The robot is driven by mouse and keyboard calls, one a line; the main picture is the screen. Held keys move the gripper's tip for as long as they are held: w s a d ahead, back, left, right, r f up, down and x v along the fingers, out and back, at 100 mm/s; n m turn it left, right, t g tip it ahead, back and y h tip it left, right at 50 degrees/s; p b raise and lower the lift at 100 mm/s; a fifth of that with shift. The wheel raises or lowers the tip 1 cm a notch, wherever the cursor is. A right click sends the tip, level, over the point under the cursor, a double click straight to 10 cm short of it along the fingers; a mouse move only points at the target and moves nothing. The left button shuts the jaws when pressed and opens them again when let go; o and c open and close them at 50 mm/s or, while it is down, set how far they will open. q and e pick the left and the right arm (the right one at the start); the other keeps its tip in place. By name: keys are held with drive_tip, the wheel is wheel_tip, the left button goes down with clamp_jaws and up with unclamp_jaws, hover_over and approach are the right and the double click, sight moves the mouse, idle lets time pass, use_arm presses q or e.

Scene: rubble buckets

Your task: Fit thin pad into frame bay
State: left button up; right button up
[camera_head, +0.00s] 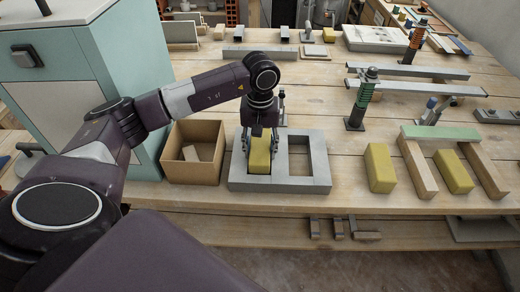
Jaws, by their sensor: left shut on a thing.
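The grey frame (312,184) lies flat on the wooden table near its front edge and has two rectangular bays side by side. The right bay is empty. My left gripper (262,140) comes down over the left bay, its fingers on both sides of a yellow block (260,156), and is shut on it. The block stands at the left bay; how deep it sits and how thick it is I cannot tell, as the gripper covers its upper part. No separate thin pad can be made out for certain. My right gripper is not in view.
An open cardboard box (193,172) stands just left of the frame. Yellow blocks stand to the right, one alone (380,168) and one (453,171) under a wooden arch with a green top (440,132). Grey bars and clamps lie behind. A pale green cabinet (135,60) stands at left.

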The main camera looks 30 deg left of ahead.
use_arm(q)
drive_tip(key=shift+f, duration=0.15)
drive_tip(key=shift+s+b, duration=0.1)
drive_tip(key=shift+b, duration=0.25)
drive_tip(key=shift+f, duration=0.1)
drive_tip(key=shift+r, duration=0.2)
drive_tip(key=shift+r, duration=0.5)
idle(0.6)
drive_tip(key=shift+b, duration=0.65)
idle(0.8)
